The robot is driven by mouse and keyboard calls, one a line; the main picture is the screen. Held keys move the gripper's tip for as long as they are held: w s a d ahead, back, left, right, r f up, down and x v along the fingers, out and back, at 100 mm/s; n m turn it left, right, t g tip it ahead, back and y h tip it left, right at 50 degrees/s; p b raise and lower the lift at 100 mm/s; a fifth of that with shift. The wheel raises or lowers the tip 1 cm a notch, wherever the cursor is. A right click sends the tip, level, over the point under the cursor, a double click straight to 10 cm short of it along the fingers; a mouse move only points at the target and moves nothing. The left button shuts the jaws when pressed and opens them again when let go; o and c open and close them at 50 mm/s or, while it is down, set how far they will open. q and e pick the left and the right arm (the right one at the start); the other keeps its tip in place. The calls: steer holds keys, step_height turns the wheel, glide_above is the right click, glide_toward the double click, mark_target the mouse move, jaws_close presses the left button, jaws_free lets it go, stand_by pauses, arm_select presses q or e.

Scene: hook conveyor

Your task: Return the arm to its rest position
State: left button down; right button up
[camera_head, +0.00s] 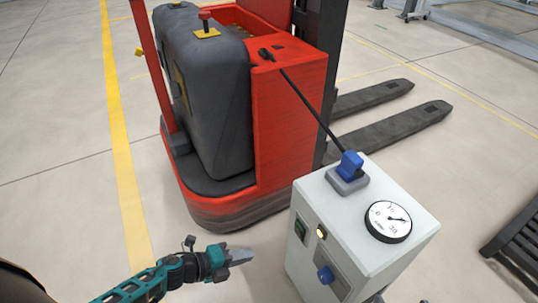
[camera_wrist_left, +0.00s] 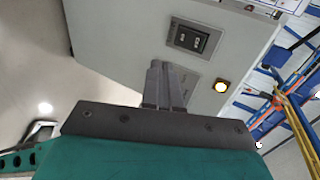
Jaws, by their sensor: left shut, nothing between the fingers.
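My left arm is teal and dark grey and comes in from the lower left in the head view. My left gripper (camera_head: 241,255) is shut and empty, in the air to the left of the white charger box (camera_head: 345,245). I cannot tell the exact gap to the panel. My right gripper does not show.
A red forklift (camera_head: 287,110) with a grey battery (camera_head: 205,95) stands behind. A black cable runs from it to a blue plug (camera_head: 350,164) on the box top, beside a round gauge (camera_head: 388,221). Floor left of the forklift is clear. A dark pallet (camera_head: 520,245) lies at right.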

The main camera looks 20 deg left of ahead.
arm_select(q)
steer(key=s+d+r+n+y, duration=0.2)
steer(key=d+r+n, duration=0.2)
steer(key=r+n, duration=0.5)
steer(key=s+d+r+n+y, duration=0.25)
steer(key=d+r+n, duration=0.2)
steer(key=n, duration=0.95)
steer(key=s+a+r+y+p, duration=0.1)
steer(key=a+r+p, duration=0.3)
steer(key=r+p, duration=0.8)
steer(key=p, duration=0.5)
steer(key=shift+a+r+t, duration=0.15)
steer(key=shift+r+t, duration=0.05)
steer(key=shift+t, duration=0.2)
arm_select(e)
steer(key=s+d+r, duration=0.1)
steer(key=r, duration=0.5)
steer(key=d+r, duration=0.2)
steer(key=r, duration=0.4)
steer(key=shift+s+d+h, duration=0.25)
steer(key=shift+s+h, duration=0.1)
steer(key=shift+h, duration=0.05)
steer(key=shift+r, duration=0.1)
